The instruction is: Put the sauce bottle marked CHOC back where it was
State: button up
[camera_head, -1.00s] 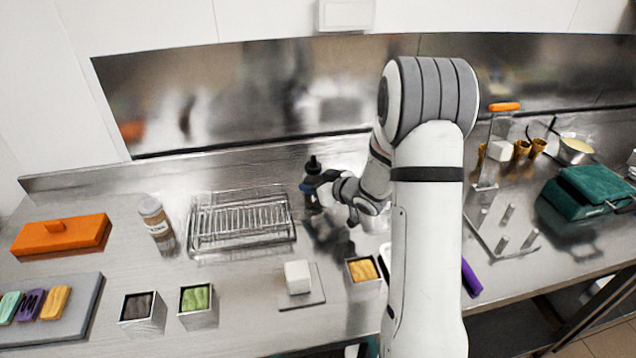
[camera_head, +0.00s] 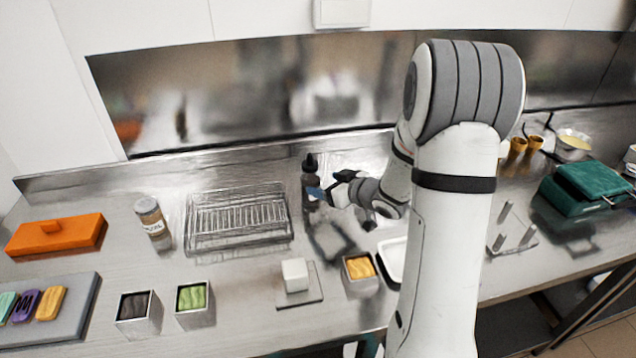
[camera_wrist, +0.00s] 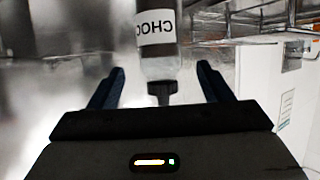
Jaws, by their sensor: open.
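The sauce bottle (camera_head: 309,178) is dark with a black nozzle and stands upright on the steel counter, right of the wire rack, near the back wall. In the wrist view the bottle (camera_wrist: 157,30) appears upside down, with the white CHOC label reversed and its nozzle towards the gripper body. My gripper (camera_head: 322,193) is just right of the bottle and in front of it. In the wrist view my gripper (camera_wrist: 161,72) is open, with one dark blue finger on each side of the bottle's line and gaps between. The bottle's base is out of the wrist view.
The wire rack (camera_head: 238,220) stands left of the bottle. A labelled jar (camera_head: 151,216) is further left. A white block (camera_head: 295,275) on a small plate and a tub of yellow (camera_head: 360,274) are in front. My arm hides part of the counter at right.

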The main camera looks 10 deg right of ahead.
jog(key=s+d+r+m+g+h, duration=0.2)
jog(key=s+d+r+m+h, duration=0.35)
jog(key=s+r+h, duration=0.55)
jog(key=s+a+g+y, duration=0.2)
jog(key=s+a+g, duration=0.1)
jog(key=s, duration=0.6)
jog(key=s+a+g+y, duration=0.2)
jog(key=s+a, duration=0.3)
jog(key=s, duration=0.5)
jog(key=shift+f+g, duration=0.35)
jog(key=shift+g, duration=0.35)
jog(key=shift+m, duration=0.25)
